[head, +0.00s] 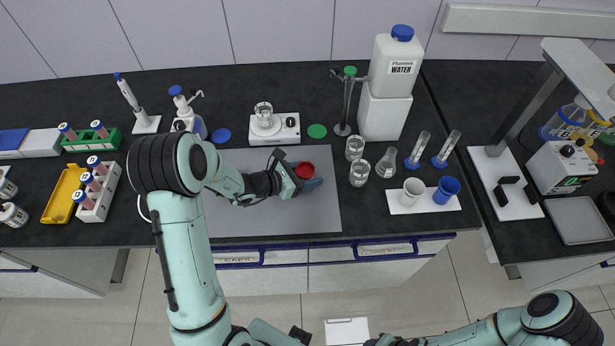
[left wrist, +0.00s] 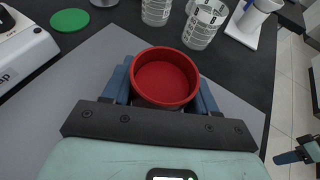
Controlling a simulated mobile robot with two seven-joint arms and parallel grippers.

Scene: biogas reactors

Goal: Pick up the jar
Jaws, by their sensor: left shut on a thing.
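A white tray (head: 408,204) holds two cups. The mat's front part is clear.

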